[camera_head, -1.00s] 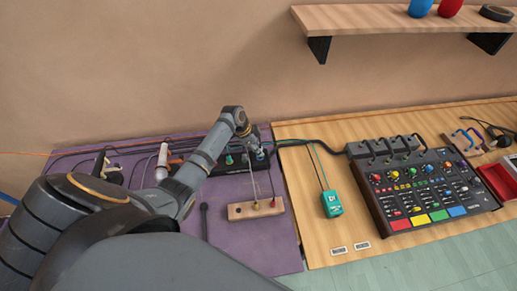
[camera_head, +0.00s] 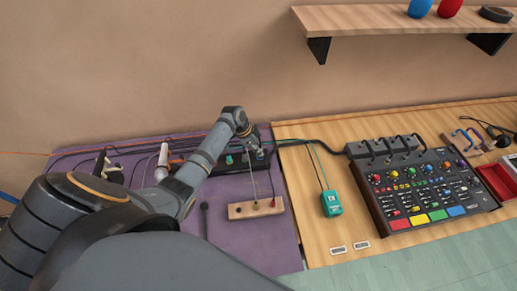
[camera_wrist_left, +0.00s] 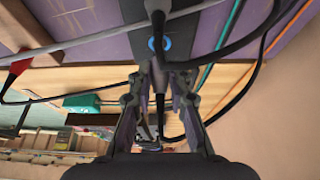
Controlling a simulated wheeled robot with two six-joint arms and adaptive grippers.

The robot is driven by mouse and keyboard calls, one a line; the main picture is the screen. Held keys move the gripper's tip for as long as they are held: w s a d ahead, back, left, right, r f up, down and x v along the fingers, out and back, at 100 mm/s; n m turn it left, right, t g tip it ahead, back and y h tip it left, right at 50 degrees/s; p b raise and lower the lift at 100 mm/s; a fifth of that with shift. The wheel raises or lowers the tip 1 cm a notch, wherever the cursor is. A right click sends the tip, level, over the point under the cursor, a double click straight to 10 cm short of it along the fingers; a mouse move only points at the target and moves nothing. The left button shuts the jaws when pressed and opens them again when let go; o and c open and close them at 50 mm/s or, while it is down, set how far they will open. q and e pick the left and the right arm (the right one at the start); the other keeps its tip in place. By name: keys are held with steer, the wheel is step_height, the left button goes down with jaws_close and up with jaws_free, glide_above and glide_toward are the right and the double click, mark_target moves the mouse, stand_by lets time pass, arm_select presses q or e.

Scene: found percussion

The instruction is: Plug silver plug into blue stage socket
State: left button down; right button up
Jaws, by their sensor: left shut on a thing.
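The blue stage socket (camera_wrist_left: 166,43) shows as a blue ring on a dark panel in the left wrist view. My left gripper (camera_wrist_left: 158,72), also seen in the head view (camera_head: 255,147), is shut on a slim plug (camera_wrist_left: 159,105) just below the ring. The plug looks mostly dark here, so its silver is hard to make out. A dark plug part overlaps the ring's upper edge. I cannot tell whether the held plug's tip is in the socket. The black stage box (camera_head: 226,166) lies under the left gripper in the head view. My right gripper is not in view.
A wooden block (camera_head: 240,211) with leads stands in front of the stage box on the purple mat (camera_head: 272,260). A green box (camera_head: 331,203) and a mixer (camera_head: 425,185) are to the right. Several cables cross around the socket.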

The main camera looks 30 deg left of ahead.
arm_select(q)
steer(key=shift+f+b, duration=0.85)
steer(key=shift+f, duration=0.3)
steer(key=shift+f, duration=0.25)
steer(key=c, duration=1.2)
jaws_free()
steer(key=shift+r, duration=0.1)
steer(key=shift+o, duration=0.2)
steer(key=v, duration=1.2)
